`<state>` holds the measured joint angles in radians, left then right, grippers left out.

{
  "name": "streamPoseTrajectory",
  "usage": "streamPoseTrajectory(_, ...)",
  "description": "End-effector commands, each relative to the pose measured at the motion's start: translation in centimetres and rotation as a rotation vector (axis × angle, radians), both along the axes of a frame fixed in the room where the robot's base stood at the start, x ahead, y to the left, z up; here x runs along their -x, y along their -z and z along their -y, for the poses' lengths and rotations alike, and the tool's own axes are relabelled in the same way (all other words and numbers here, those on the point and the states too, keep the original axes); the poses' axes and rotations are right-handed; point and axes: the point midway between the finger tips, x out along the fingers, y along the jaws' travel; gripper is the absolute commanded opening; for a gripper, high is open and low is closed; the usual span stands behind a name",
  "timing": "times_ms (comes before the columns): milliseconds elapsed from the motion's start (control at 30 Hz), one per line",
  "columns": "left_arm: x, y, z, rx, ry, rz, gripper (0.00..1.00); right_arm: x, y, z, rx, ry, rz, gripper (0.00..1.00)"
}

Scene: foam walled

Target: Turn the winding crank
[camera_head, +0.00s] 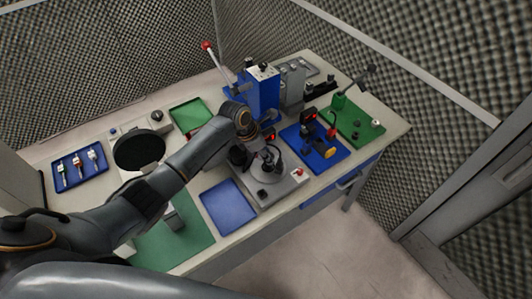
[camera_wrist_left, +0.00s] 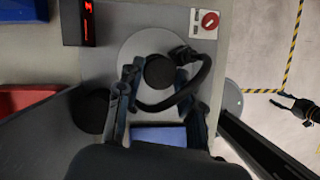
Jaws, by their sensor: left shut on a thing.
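The winding crank sits on a grey base plate (camera_head: 285,185) near the table's front edge. In the left wrist view it has a pale round disc (camera_wrist_left: 138,47), a dark round knob (camera_wrist_left: 158,72) and a curved black bar (camera_wrist_left: 190,92). My left gripper (camera_head: 267,158) reaches down over the disc. In the left wrist view its fingers (camera_wrist_left: 158,80) stand on both sides of the knob and are shut on the crank; the exact contact is hard to see. A small dark claw-like shape at the right of that view seems to be my right gripper (camera_wrist_left: 298,108).
A red knob (camera_wrist_left: 210,20) is on the plate's corner. Blue trays (camera_head: 228,207) (camera_head: 325,158) lie on both sides. A blue box (camera_head: 262,95) with a red-tipped lever (camera_head: 215,58) stands behind. A green tray (camera_head: 362,125) is at the right. The floor in front is clear.

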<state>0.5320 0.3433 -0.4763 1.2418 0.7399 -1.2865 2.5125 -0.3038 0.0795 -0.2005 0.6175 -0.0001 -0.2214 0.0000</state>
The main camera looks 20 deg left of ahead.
Motion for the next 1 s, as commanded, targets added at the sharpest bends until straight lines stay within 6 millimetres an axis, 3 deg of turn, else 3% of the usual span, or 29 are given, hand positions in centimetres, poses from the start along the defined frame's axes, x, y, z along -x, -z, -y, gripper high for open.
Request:
streamPoseTrajectory(467,-0.05,0.02,0.01,0.001,0.072,-0.001,0.05,-0.66,-0.05,-0.06,-0.001,0.0,0.011,0.4)
streamPoseTrajectory(1000,-0.18,0.07,-0.09,0.001,0.333,-0.004,0.05,-0.58,0.0,-0.03,-0.001,0.001,0.009,0.4)
